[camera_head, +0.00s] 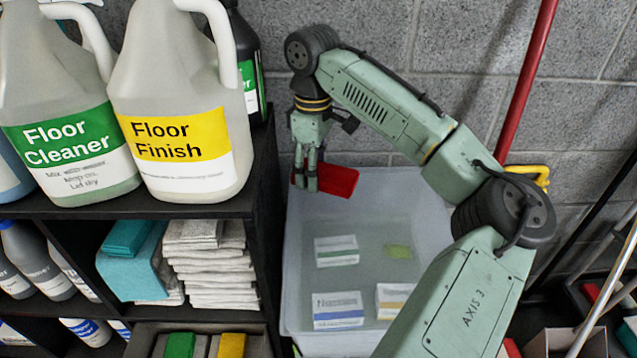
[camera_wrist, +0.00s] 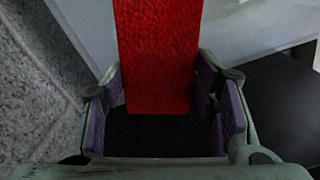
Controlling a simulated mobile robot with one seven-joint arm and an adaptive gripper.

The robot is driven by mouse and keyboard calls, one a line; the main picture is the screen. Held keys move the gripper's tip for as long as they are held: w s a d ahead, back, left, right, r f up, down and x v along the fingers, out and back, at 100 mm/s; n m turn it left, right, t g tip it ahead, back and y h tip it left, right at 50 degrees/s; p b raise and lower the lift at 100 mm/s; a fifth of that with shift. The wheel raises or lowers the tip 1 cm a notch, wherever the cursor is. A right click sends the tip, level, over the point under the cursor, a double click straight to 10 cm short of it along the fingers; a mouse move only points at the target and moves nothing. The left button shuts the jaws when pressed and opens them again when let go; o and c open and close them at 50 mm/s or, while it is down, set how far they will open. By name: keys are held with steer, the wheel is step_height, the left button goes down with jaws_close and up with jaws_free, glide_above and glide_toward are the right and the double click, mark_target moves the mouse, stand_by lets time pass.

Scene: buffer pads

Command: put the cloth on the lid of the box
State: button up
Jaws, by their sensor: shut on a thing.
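My gripper (camera_head: 307,182) points down over the far end of the translucent white box (camera_head: 300,285). It is shut on a red, flat, rectangular cloth (camera_head: 339,181), which sticks out to the right of the fingers. In the wrist view the cloth (camera_wrist: 157,55) runs up from between the purple-padded fingers (camera_wrist: 165,110). The cloth seems to be above the box's far end; whether it touches it I cannot tell. Small packets with green, blue and yellow bands show within the box outline. I cannot tell whether they lie on the lid or show through it.
A black shelf (camera_head: 262,190) stands close on the left, with large jugs of Floor Cleaner (camera_head: 60,110) and Floor Finish (camera_head: 180,110) on top. Folded grey cloths (camera_head: 210,265) and teal cloths (camera_head: 135,262) lie below. A grey block wall (camera_head: 470,50) and a red pole (camera_head: 525,80) are behind.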

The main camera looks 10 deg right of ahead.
steer(key=shift+f, duration=1.85)
steer(key=o, duration=1.1)
steer(key=shift+f, duration=0.15)
steer(key=shift+o, duration=0.2)
step_height(320, 180, up, 12)
steer(key=shift+r, duration=0.2)
